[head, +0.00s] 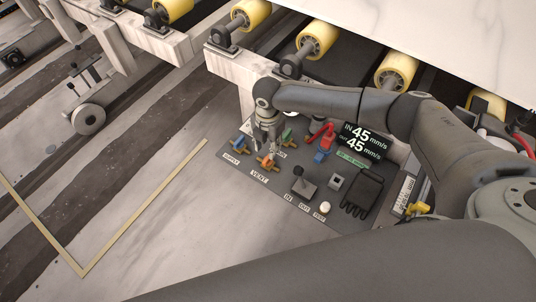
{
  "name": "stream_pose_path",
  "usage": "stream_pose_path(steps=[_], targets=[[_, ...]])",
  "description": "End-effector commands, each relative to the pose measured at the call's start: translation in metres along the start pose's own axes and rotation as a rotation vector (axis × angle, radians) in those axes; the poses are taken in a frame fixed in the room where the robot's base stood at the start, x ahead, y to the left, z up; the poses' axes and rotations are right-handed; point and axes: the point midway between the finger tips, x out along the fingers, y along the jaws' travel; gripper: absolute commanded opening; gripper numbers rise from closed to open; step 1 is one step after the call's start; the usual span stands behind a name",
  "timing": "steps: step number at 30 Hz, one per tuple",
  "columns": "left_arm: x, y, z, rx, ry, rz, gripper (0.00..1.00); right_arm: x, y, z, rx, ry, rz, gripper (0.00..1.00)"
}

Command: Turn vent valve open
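The vent valve (266,161) is a small valve with an orange handle on the dark control panel (262,188), above the printed word VENT. My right gripper (269,148) points down at the panel, right at the orange handle, and covers part of it. I cannot tell whether the fingers touch the handle or how far apart they are. My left gripper is not in view.
A blue-handled valve (238,142) marked SUPPLY is left of the vent valve, and a green one (287,136) is to its right. A joystick (303,182), white button (325,207) and speed display (364,143) share the panel. Yellow rollers (317,38) run behind.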

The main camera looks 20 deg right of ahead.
Motion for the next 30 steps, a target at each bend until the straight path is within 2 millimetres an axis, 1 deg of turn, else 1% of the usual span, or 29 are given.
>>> stream_pose_path(steps=[1, 3, 6, 9, 12, 15, 23, 30], targets=[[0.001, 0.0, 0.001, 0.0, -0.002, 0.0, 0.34, 0.013, -0.001, 0.0, 0.001, 0.0, -0.004, 0.34], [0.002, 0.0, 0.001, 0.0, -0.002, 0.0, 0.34, 0.026, 0.0, 0.0, 0.0, 0.0, -0.002, 0.34], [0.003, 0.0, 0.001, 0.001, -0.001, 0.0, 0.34, 0.043, -0.001, 0.0, 0.002, -0.002, -0.003, 0.34], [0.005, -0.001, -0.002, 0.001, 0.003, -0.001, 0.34, 0.056, 0.0, 0.0, 0.001, -0.001, -0.002, 0.34], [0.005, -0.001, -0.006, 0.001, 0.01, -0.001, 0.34, 0.064, 0.0, 0.001, 0.0, -0.001, -0.001, 0.34], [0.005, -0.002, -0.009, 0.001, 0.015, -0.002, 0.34, 0.068, 0.0, 0.001, 0.0, -0.001, 0.0, 0.34], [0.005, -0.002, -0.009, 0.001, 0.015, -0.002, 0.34, 0.069, 0.0, 0.001, 0.001, -0.001, 0.0, 0.34], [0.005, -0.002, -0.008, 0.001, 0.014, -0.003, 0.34, 0.069, 0.0, 0.001, 0.001, -0.001, 0.0, 0.03]])
